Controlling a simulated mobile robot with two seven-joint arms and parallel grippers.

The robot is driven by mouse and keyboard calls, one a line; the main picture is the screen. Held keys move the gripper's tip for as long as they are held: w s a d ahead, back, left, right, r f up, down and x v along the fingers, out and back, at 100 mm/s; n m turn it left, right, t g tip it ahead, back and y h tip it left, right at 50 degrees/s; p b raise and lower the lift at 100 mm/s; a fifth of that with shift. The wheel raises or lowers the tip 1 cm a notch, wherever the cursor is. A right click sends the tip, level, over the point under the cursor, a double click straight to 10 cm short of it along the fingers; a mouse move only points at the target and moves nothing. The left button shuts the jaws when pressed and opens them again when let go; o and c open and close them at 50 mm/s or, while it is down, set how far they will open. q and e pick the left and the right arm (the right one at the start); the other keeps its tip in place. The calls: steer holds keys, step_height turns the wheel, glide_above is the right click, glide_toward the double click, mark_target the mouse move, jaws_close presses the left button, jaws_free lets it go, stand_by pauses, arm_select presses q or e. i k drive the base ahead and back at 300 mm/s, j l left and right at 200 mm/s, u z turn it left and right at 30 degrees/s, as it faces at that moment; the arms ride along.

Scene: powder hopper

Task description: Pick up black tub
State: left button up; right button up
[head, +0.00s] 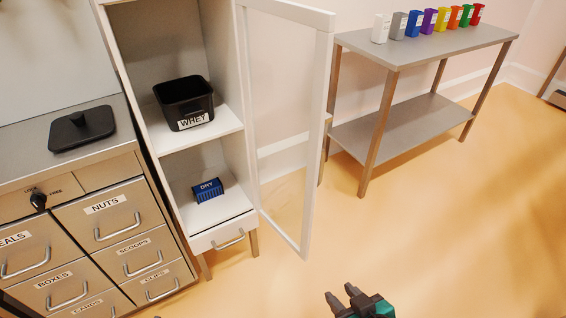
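The black tub (185,99) stands upright on the upper shelf of the white cabinet (226,123). It looks open at the top and bears a white label reading WHEY. My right gripper (340,295) shows at the bottom edge, well in front of and below the tub, over the floor. Its two dark fingers are apart with nothing between them. My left gripper is not in view.
The cabinet's glazed door (300,150) stands open to the right. A blue DRY box (207,190) sits on the lower shelf. A black lid (82,127) lies on the steel drawer counter at left. A grey table (425,46) holds several coloured containers. The floor in front is clear.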

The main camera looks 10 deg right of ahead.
mark_target(186, 103)
steer(key=k+u, duration=0.15)
steer(key=k, duration=0.25)
steer(key=k+j+u, duration=0.2)
steer(key=k, duration=0.2)
steer(key=u, duration=0.45)
steer(key=l+u, duration=0.15)
steer(key=u, duration=0.25)
steer(key=l+u, duration=0.1)
steer(key=u, duration=0.35)
steer(key=l, duration=1.9)
steer(key=i+l, duration=0.1)
steer(key=l, duration=1.85)
